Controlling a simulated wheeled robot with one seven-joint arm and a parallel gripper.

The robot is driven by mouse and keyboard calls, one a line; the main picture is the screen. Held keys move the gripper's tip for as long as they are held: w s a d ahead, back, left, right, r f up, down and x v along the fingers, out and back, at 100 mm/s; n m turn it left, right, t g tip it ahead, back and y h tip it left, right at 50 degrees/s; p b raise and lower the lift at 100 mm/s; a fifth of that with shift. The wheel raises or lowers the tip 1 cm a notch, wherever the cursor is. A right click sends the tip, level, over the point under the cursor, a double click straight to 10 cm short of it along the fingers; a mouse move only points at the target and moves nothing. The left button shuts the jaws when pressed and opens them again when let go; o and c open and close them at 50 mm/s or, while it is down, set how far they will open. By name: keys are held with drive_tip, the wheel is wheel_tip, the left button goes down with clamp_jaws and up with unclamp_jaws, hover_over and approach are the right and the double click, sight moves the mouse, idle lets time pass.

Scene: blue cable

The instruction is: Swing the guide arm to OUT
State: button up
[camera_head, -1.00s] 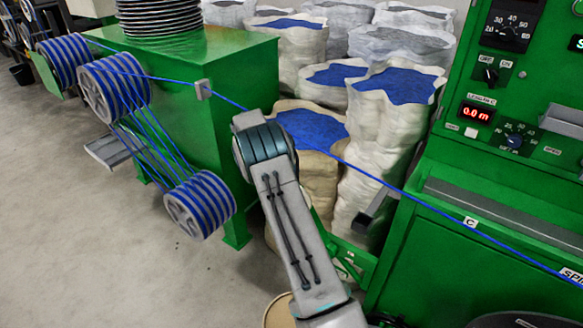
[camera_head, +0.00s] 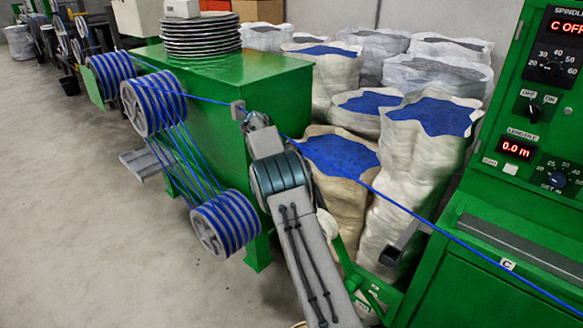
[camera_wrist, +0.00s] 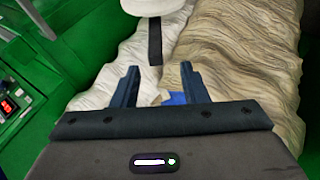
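A green bar (camera_head: 372,290) with a white tag, possibly part of the guide arm, shows low beside my arm in the head view. I cannot make out any OUT mark. In the wrist view my gripper (camera_wrist: 156,84) is open, its two dark fingers apart with nothing between them. A white rounded part (camera_wrist: 152,6) with a dark strip (camera_wrist: 155,42) below it is beyond the fingertips. The blue cable (camera_head: 430,228) runs taut past my arm to the right.
Sacks of blue material (camera_head: 340,155) stand behind my arm. The green machine panel (camera_head: 545,130) is at right, with a grey block (camera_head: 403,246) jutting near it. Cable-wound pulleys (camera_head: 225,222) and a green cabinet (camera_head: 215,80) are at left. The floor (camera_head: 70,220) at left is clear.

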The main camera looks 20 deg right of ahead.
drive_tip(key=v, duration=0.4)
drive_tip(key=shift+a+r, duration=0.15)
